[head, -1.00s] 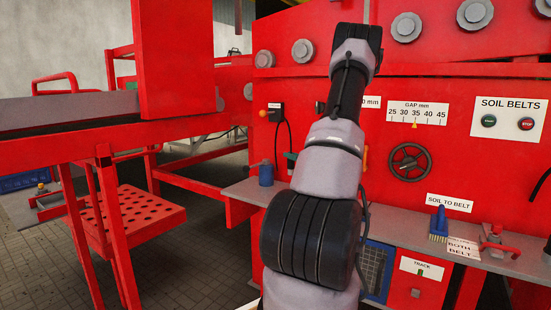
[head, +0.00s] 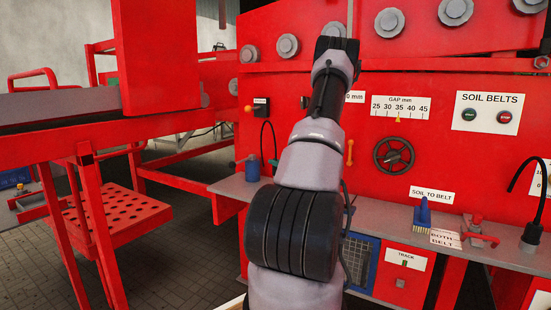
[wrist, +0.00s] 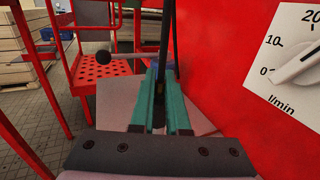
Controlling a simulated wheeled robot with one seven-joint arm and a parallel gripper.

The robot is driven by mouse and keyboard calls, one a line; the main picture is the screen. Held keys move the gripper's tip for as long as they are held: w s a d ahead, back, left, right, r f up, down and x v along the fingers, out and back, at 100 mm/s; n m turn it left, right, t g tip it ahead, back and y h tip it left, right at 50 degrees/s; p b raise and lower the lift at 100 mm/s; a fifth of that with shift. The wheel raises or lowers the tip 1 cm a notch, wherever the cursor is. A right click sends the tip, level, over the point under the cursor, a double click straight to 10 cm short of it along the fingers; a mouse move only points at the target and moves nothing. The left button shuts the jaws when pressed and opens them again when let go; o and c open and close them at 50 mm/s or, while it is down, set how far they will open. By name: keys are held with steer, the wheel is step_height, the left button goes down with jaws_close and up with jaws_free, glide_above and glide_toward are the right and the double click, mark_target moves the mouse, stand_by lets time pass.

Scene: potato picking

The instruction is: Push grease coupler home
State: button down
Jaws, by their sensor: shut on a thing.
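My gripper (wrist: 162,88) shows in the wrist view with two teal fingers close together, shut on a narrow dark piece (wrist: 158,112) between them. I take this piece to be the grease coupler; its shape is mostly hidden by the fingers. A black hose (wrist: 165,30) rises from behind the fingertips. The fitting that the coupler goes on cannot be made out.
In the wrist view a red panel with a l/min dial (wrist: 295,65) stands close on the right. In the head view a grey shelf (head: 380,215) carries a blue brush (head: 423,216) and a blue bottle (head: 252,168).

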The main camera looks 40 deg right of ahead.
steer(key=shift+f, duration=0.5)
steer(key=shift+f, duration=1.35)
stand_by(1.2)
steer(key=c, duration=0.8)
jaws_free()
steer(key=shift+c, duration=0.2)
steer(key=shift+s, duration=0.1)
steer(key=s, duration=1)
steer(key=shift+s, duration=0.35)
